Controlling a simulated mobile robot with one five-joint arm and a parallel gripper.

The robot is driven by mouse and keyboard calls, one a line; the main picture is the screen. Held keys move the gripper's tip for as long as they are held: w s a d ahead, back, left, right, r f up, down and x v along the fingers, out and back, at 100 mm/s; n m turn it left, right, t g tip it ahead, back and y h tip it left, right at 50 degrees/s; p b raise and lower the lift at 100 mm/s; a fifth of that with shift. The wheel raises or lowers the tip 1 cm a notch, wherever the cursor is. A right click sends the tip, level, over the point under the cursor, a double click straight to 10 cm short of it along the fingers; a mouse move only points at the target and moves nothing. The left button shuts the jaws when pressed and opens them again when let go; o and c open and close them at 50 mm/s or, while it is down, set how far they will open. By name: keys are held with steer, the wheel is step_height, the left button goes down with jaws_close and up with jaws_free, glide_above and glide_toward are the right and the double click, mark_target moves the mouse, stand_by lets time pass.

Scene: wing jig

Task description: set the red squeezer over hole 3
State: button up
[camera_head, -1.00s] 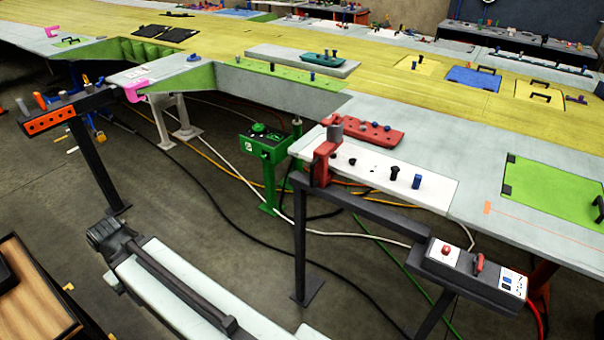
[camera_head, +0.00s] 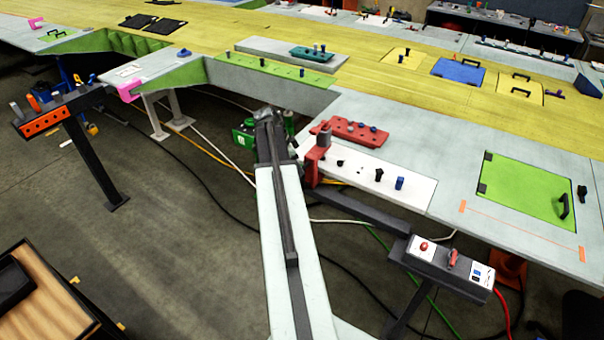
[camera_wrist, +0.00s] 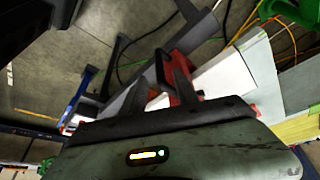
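The red squeezer (camera_head: 314,160) stands upright at the left end of a white strip (camera_head: 430,194) on the near edge of the wing jig. A grey block tops it. The strip carries several black and blue pegs; I cannot read which hole is 3. My arm reaches up from below, and my gripper (camera_head: 268,120) is left of the squeezer, apart from it; its fingers are unclear there. In the wrist view my gripper (camera_wrist: 158,82) shows two dark fingers spread apart with nothing held. Red parts of the squeezer (camera_wrist: 187,65) appear beyond the right finger, partly hidden.
A dark rail and control box (camera_head: 450,262) stand in front of the strip. A red plate (camera_head: 350,131) with pegs lies behind it. A green machine (camera_head: 243,137) is beside my gripper. An orange rack (camera_head: 48,124) stands left. A green panel (camera_head: 525,185) lies right.

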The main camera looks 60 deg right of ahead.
mark_target(303, 186)
steer(key=b+x, duration=0.7)
steer(key=x, duration=0.1)
steer(key=shift+w+a+f+b, duration=0.15)
steer(key=shift+w+a+b, duration=0.05)
steer(key=shift+b, duration=0.1)
jaws_close()
stand_by(1.1)
